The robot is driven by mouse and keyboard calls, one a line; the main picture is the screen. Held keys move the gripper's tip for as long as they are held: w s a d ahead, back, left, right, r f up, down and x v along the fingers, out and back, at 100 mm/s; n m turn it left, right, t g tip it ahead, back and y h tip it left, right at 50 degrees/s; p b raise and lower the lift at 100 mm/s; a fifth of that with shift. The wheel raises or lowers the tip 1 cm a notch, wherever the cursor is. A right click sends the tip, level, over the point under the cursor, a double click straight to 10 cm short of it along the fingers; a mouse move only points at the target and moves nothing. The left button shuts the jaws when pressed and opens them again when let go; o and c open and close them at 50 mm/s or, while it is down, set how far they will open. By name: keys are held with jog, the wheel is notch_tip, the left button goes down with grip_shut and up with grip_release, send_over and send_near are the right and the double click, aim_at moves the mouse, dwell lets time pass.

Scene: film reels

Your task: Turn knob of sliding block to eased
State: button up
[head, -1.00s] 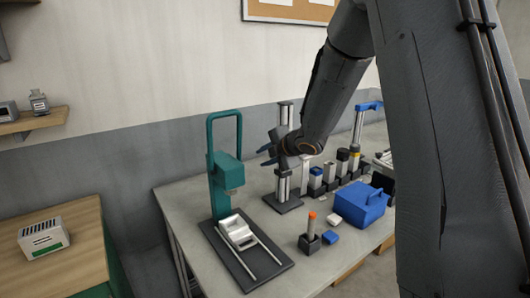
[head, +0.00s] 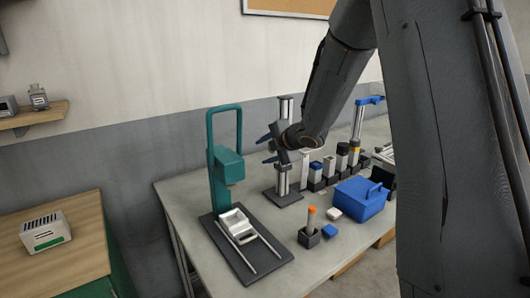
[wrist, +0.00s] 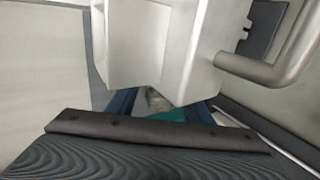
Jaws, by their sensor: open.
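My gripper (head: 267,148) is open beside the two-post stand (head: 284,180) on the table, its blue fingers pointing left. In the wrist view, a large pale metal block (wrist: 150,50) fills the upper middle, very close in front of my open blue fingers (wrist: 160,108). A bent silver bar (wrist: 272,70) sticks out at its right. I cannot tell which part is the knob, nor read any setting. My wrist hides part of the stand in the head view. Whether the fingers touch the block is unclear.
A teal press (head: 226,165) with a pale carriage on rails (head: 236,222) stands to the left. A blue box (head: 360,200), an orange-topped cylinder in a black holder (head: 309,236) and several short posts stand to the right.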

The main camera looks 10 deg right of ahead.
jog(key=v, duration=0.7)
jog(key=shift+s+b, duration=0.15)
jog(key=shift+b, duration=0.2)
jog(key=shift+r, duration=0.1)
